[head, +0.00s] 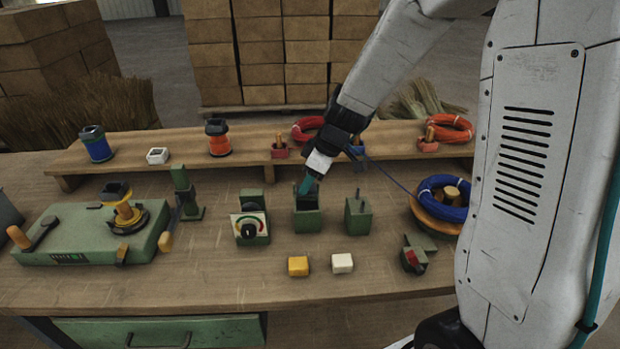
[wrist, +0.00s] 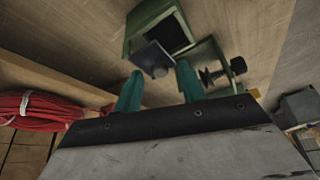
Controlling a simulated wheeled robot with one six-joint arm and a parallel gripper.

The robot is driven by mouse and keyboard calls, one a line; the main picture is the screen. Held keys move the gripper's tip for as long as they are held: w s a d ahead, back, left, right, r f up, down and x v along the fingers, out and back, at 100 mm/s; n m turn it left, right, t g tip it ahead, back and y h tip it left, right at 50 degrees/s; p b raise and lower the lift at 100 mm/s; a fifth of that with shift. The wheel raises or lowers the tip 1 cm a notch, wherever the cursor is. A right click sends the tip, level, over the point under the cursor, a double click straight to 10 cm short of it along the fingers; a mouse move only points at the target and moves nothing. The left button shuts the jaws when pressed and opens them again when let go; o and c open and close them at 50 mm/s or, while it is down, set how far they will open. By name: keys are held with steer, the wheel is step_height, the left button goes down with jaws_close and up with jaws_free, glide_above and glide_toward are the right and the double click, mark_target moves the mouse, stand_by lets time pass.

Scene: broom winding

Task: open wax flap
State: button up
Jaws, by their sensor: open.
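A green box (head: 307,222) stands mid-bench under my gripper. In the wrist view this green box (wrist: 147,22) has a dark square opening. A grey flap (wrist: 148,52) with a round knob (wrist: 159,70) sits at the edge of that opening, and part of the opening shows uncovered. My gripper (head: 307,185) points down at the box. In the wrist view its teal fingers (wrist: 159,74) are spread, one on each side of the flap's knob. I cannot tell whether either finger touches the knob. My gripper hides much of the box top in the head view.
A second green box (head: 358,216) stands close right, and a dial box (head: 249,226) close left. Yellow (head: 298,266) and white (head: 342,263) blocks lie in front. A blue coil (head: 443,198) is at right. A raised shelf (head: 250,146) runs behind. The front bench edge is mostly clear.

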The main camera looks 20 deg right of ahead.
jaws_close()
